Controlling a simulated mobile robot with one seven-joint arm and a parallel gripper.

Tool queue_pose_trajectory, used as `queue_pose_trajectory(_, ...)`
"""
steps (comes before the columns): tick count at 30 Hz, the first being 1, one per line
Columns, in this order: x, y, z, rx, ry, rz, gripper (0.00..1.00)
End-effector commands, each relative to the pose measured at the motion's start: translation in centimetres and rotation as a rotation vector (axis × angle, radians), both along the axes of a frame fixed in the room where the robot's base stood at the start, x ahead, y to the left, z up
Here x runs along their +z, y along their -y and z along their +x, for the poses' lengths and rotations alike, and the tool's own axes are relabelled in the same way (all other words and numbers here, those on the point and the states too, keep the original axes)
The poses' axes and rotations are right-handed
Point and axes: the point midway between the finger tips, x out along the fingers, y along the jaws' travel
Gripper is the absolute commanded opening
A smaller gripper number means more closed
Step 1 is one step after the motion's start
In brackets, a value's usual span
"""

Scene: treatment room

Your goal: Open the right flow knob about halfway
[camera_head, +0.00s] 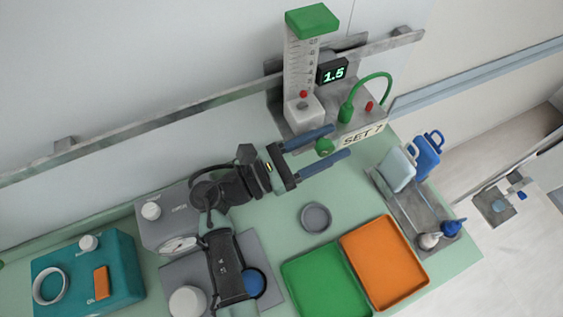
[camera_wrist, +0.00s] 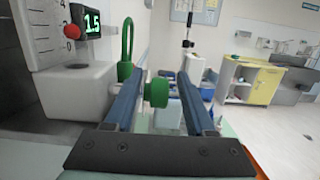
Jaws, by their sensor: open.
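The flowmeter (camera_head: 301,68) stands on the wall rail, with a clear scale tube, a green cap and a grey block. A round green knob (camera_head: 323,147) sits low at its front. It also shows in the wrist view (camera_wrist: 157,93). My gripper (camera_head: 341,140) is open, its two blue fingers reaching either side of the knob. In the wrist view the knob lies between the fingers, closer to the left one; contact cannot be told. The display (camera_head: 333,74) reads 1.5. A red ball (camera_wrist: 72,31) shows at the tube's lower part. A sign (camera_head: 361,134) reads "SET 7".
A green hose (camera_head: 374,77) curves beside the flowmeter. A grey stand (camera_head: 405,208) with blue and white items is at the right. Green (camera_head: 322,284) and orange (camera_head: 384,262) trays and a grey dish (camera_head: 316,217) lie below my gripper.

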Motion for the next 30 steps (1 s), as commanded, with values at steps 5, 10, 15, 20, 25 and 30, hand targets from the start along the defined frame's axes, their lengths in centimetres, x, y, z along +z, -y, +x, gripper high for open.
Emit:
queue_pose_trajectory(5,-1.0,-3.8,-1.5,0.004,0.001,0.001,0.55)
queue_pose_trajectory(10,-1.4,-7.0,-2.9,0.001,0.001,0.0,0.55)
queue_pose_trajectory(15,-1.6,-9.1,-3.9,-0.001,0.0,0.001,0.55)
queue_pose_trajectory(20,-1.6,-9.9,-4.3,-0.003,0.0,0.001,0.55)
queue_pose_trajectory(25,-1.5,-9.9,-4.3,-0.004,0.0,0.0,0.55)
queue_pose_trajectory(30,-1.4,-9.8,-4.2,-0.004,-0.003,0.005,0.55)
